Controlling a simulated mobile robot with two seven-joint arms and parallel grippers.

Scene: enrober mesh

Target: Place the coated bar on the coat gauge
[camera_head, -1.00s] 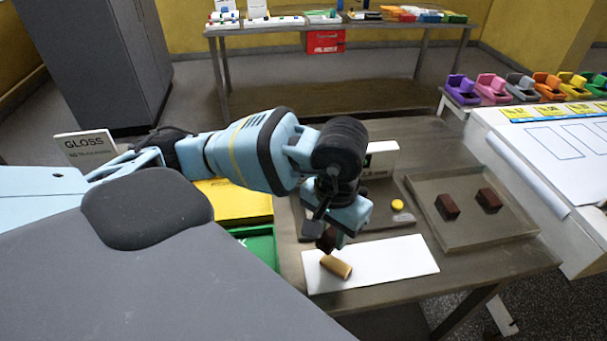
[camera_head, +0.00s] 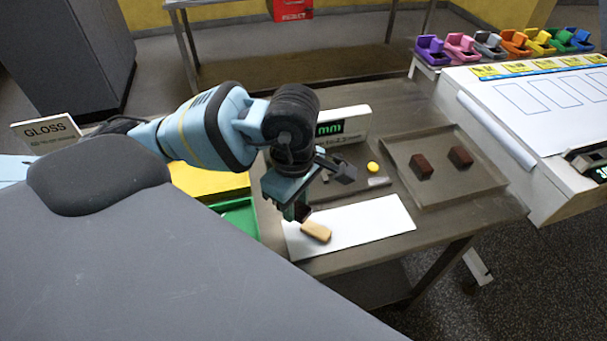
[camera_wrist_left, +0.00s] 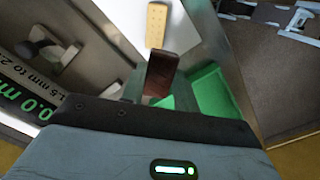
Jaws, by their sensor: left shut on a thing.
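My left gripper (camera_head: 302,212) is shut on a dark brown coated bar (camera_wrist_left: 162,72), which hangs below it near the left end of a white sheet (camera_head: 365,225). In the head view, the gripper mostly hides this bar. The coat gauge (camera_head: 342,125) stands behind and to the right of the gripper, with a green "mm" display and a grey base in front. My arm hides part of it. In the left wrist view the gauge's display (camera_wrist_left: 22,108) is at the left, apart from the held bar. My right gripper is not in view.
A tan bar (camera_head: 316,230) lies on the white sheet by the gripper. A tray (camera_head: 440,187) with two brown bars is at the right. A yellow round piece (camera_head: 373,167) lies near the gauge. A green bin (camera_head: 240,220) and a GLOSS sign (camera_head: 46,132) are left.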

